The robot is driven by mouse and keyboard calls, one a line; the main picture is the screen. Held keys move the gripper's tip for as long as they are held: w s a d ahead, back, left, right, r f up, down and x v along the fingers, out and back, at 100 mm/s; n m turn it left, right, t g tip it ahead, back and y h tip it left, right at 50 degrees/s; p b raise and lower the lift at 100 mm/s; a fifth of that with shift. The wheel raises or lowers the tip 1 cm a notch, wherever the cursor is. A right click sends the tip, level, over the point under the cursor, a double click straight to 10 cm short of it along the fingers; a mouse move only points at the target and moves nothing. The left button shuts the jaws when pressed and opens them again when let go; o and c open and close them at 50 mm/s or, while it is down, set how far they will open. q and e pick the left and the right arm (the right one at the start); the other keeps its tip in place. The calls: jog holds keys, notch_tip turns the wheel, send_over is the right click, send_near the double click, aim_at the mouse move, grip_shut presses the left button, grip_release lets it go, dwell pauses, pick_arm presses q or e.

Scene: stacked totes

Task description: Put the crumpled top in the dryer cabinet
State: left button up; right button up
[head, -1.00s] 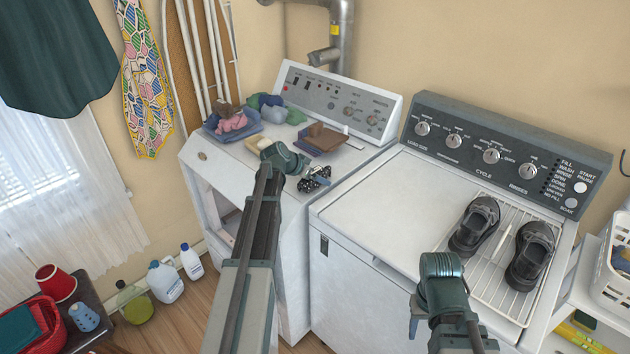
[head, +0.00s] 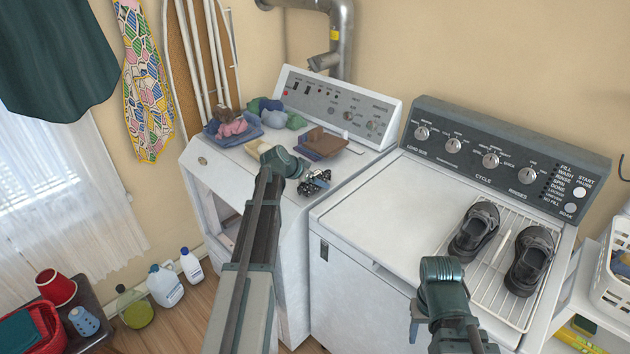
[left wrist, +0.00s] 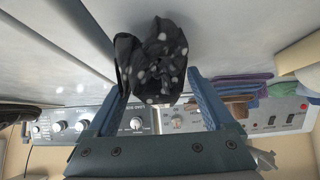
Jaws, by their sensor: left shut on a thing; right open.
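The crumpled top (head: 317,181) is black with pale dots. My left gripper (head: 304,175) is shut on it, by the front right top edge of the left white machine. In the left wrist view the bunched top (left wrist: 148,62) sits between the two blue fingers of my left gripper (left wrist: 157,92). The left machine, which looks like the dryer cabinet (head: 292,225), has an open front at its left; my left arm covers part of this opening. My right gripper (head: 416,312) is open over the front of the right machine; its fingertips are mostly hidden.
Folded cloths (head: 232,128), a brown stack (head: 322,143) and rolled socks (head: 270,112) lie on the left machine. Dark shoes (head: 529,261) stand on a rack (head: 487,296) on the right machine (head: 385,205). Bottles (head: 165,286) stand on the floor at left.

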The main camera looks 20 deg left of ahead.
aim_at(317, 173)
pick_arm(q)
jog(key=shift+r+p, duration=0.6)
jog(key=shift+r, duration=0.15)
jog(key=shift+r+p, duration=0.85)
jog(key=s+d+r+p, duration=0.1)
jog(key=s+d, duration=0.7)
jog(key=s, duration=0.5)
jog(key=shift+s+d, duration=0.2)
jog(key=shift+s, duration=0.15)
jog(key=shift+a+r, duration=0.1)
